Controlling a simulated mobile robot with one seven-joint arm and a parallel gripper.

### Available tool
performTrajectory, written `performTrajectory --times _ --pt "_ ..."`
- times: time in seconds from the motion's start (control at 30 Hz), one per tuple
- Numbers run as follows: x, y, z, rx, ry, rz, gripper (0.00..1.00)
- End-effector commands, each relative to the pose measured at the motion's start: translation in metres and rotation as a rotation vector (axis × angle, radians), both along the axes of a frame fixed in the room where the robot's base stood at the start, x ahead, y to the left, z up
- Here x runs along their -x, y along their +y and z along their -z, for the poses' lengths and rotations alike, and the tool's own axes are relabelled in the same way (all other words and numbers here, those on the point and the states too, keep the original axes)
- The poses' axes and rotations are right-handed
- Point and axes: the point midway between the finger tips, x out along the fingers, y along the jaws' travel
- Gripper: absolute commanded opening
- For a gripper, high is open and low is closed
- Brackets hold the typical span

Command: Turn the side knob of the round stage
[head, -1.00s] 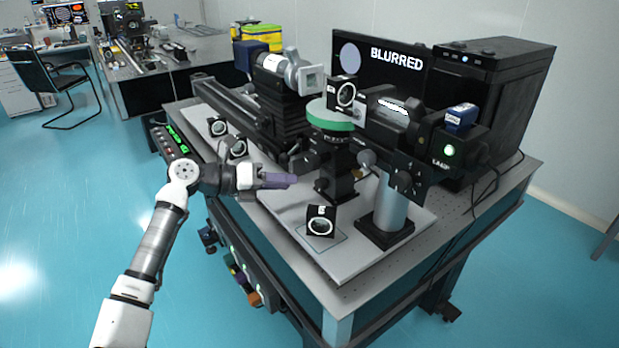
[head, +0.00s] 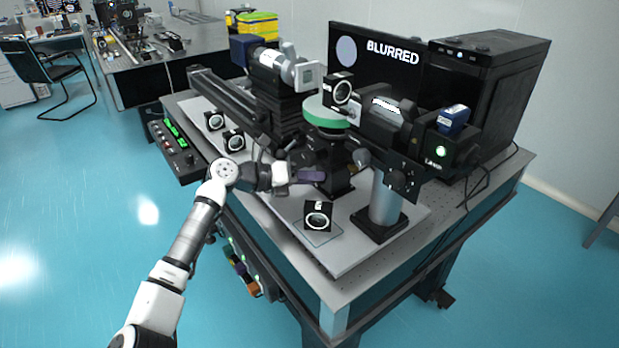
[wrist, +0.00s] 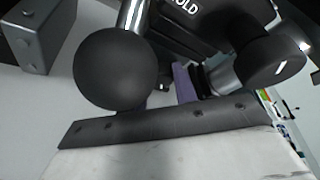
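The round stage has a green-rimmed disc (head: 325,112) on a dark body and post, near the middle of the table. My gripper (head: 312,176) has purple fingers and is level, in front of the stage's dark post. In the wrist view a purple finger strip (wrist: 184,84) shows beyond a dark bar. A dark knob with a white mark (wrist: 272,60) is to its right, apart from it in the picture. A large dark ball (wrist: 115,69) on a metal shaft is at left. I cannot tell which is the side knob. The finger gap is hidden.
A black cube mount (head: 318,215) stands on the white plate just below my gripper. A silver post (head: 386,200) and a lamp unit (head: 440,150) are at right. Two more cube mounts, one of them nearer (head: 234,140), stand at left.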

Motion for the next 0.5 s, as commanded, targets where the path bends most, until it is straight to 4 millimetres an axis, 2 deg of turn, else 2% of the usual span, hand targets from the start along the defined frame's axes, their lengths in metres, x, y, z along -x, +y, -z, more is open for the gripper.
performTrajectory --times 0.1,0.5 --pt "0.0 0.0003 -0.0001 0.0 0.0 0.0 0.06" --pt "-0.0006 0.0012 0.0007 0.06 0.084 0.0 0.06"
